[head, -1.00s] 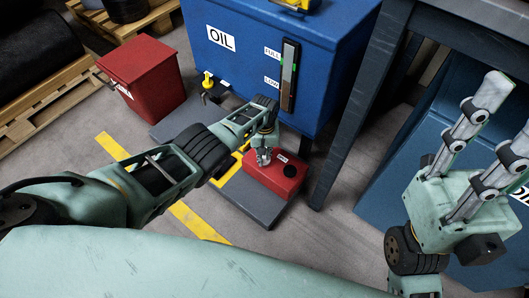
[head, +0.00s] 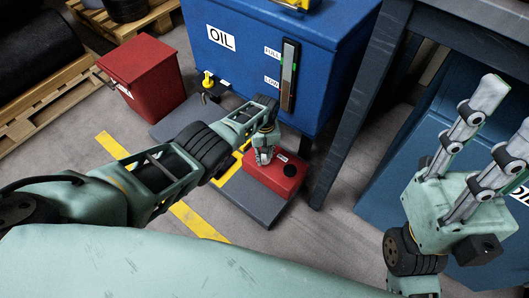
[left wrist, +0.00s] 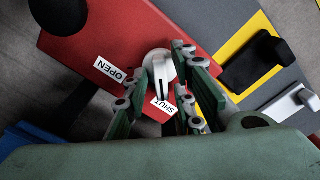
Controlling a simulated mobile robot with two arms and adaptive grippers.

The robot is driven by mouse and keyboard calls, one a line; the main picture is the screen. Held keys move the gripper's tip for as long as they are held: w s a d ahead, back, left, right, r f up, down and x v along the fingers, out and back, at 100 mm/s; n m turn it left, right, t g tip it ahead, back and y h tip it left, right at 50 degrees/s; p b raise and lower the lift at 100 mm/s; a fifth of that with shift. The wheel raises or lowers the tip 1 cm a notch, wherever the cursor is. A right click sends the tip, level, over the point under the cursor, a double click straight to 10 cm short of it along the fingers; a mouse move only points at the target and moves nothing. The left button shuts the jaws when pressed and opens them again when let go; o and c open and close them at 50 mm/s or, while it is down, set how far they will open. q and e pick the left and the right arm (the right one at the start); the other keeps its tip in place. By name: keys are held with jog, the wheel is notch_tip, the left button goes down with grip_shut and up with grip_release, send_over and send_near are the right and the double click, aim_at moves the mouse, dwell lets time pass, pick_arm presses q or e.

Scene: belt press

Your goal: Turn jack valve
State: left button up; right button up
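The jack valve (left wrist: 160,70) is a pale round knob with a narrow raised grip on a red jack body. The grip points toward the SHUT label (left wrist: 163,106); the OPEN label (left wrist: 110,69) is to its left. My left gripper (left wrist: 160,88) straddles the knob, with fingers on both sides and gaps still showing, so it looks open. Contact cannot be told. In the head view, my left gripper (head: 264,157) reaches down over the red jack (head: 273,177), its fingers hiding the valve. My right gripper (head: 488,135) is raised at the right, open and empty.
A blue oil tank (head: 240,62) stands behind the jack. A red bin (head: 145,80) is to the left. A dark metal frame leg (head: 352,110) stands close to the jack's right. Yellow tape (head: 195,220) marks the floor.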

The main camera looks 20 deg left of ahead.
dwell(0.4)
pick_arm(q)
jog(key=shift+r, duration=6)
